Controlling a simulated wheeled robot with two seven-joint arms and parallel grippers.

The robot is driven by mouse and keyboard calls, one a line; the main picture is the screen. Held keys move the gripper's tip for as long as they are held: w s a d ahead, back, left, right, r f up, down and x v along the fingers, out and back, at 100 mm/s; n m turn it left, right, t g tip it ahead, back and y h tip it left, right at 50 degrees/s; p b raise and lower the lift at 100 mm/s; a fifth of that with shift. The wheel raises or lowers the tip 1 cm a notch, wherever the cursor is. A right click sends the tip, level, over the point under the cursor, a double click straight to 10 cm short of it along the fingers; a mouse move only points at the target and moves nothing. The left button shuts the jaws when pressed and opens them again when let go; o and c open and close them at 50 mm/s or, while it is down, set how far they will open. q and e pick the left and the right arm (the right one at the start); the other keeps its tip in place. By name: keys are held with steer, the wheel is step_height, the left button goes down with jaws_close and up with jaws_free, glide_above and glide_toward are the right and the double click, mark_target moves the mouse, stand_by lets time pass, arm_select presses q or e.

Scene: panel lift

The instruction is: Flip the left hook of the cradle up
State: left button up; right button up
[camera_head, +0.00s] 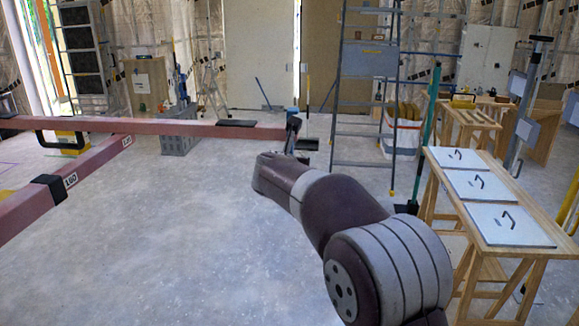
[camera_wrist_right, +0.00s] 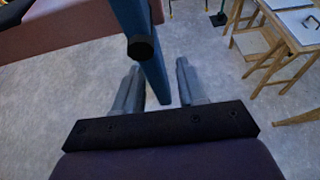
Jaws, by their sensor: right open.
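The cradle's pink long beam (camera_head: 180,126) runs across the left of the head view, with a second pink beam (camera_head: 75,175) nearer. At the long beam's right end sits a dark joint (camera_head: 294,124) with a small blue piece, probably a hook. In the right wrist view a blue bar (camera_wrist_right: 152,76), likely a hook, hangs down beside a pink beam (camera_wrist_right: 75,25), with a round black knob (camera_wrist_right: 141,47) on it. My right gripper (camera_wrist_right: 160,78) is open, its two fingers either side of the bar's lower end; contact cannot be told. My left gripper is not in view.
A wooden table (camera_head: 430,185) with several white panels (camera_head: 507,225) with black handles stands at the right. A ladder (camera_head: 365,120) stands behind. A grey crate (camera_head: 180,138) is behind the long beam. The floor in the middle is clear.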

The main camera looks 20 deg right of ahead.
steer(key=b+v, duration=0.1)
steer(key=v, duration=1.1)
steer(key=shift+s+b, duration=0.2)
steer(key=shift+b, duration=0.15)
steer(key=shift+a, duration=0.1)
steer(key=w+a+n+t+y, duration=0.3)
steer(key=a+n, duration=0.2)
steer(key=n, duration=0.8)
steer(key=s+a+f+n+g+y, duration=0.2)
steer(key=a+f+n+y, duration=0.1)
steer(key=f+n, duration=0.5)
steer(key=s+a+f+n+g+y, duration=0.1)
steer(key=s+a+f+n+y, duration=0.15)
steer(key=f+n, duration=0.55)
steer(key=s+d+f+n+g+h, duration=0.1)
steer(key=s+d+f+n+g, duration=0.3)
steer(key=s+f+n+g, duration=0.5)
steer(key=s+f+n, duration=0.4)
steer(key=s+f, duration=0.3)
steer(key=s, duration=0.2)
steer(key=shift+s+d+n+g+p, duration=0.2)
steer(key=shift+n+g+p, duration=0.1)
steer(key=shift+n, duration=0.1)
